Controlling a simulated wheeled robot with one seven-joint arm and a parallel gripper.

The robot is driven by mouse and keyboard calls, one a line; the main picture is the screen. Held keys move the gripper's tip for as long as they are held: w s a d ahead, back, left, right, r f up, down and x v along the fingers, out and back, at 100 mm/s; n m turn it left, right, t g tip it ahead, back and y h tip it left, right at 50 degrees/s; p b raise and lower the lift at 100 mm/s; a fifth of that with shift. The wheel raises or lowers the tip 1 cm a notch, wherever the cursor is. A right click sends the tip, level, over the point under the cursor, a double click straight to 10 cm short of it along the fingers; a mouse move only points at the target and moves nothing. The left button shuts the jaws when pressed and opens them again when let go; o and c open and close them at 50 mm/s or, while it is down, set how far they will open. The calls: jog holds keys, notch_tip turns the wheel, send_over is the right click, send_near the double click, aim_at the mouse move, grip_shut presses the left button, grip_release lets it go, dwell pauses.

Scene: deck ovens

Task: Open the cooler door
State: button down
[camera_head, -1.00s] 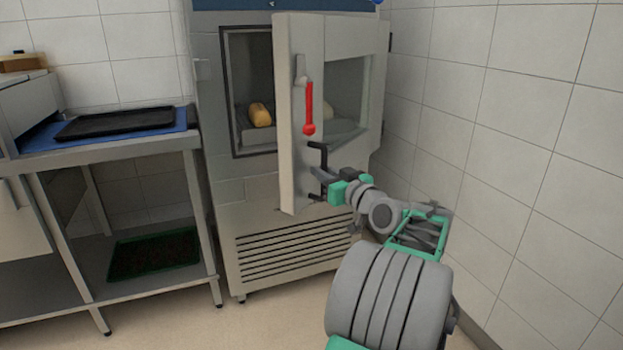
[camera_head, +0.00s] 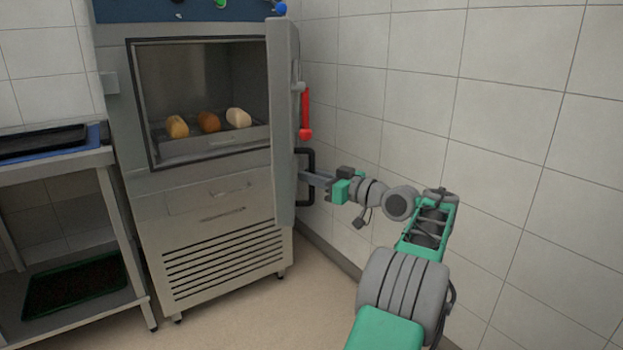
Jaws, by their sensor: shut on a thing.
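The cooler (camera_head: 210,215) is a tall grey steel cabinet with slatted vents low on its front. Its door (camera_head: 284,120) stands swung out on the right side, seen nearly edge-on. The door has a red lever (camera_head: 305,115) and, below it, a black bar handle (camera_head: 310,160). My gripper (camera_head: 308,180) is at the black handle and shut on it; the fingertips are partly hidden by the door edge. Inside the open compartment, several bread loaves (camera_head: 208,122) sit on a tray (camera_head: 215,142).
A steel table (camera_head: 85,160) stands to the left, with a black tray (camera_head: 42,142) on a blue mat on top and a green tray (camera_head: 72,285) on its lower shelf. A tiled wall (camera_head: 440,80) is close on the right. The floor in front is clear.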

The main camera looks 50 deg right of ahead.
jog(key=shift+a+f, duration=0.1)
jog(key=c, duration=1.4)
grip_release()
jog(key=shift+r, duration=0.2)
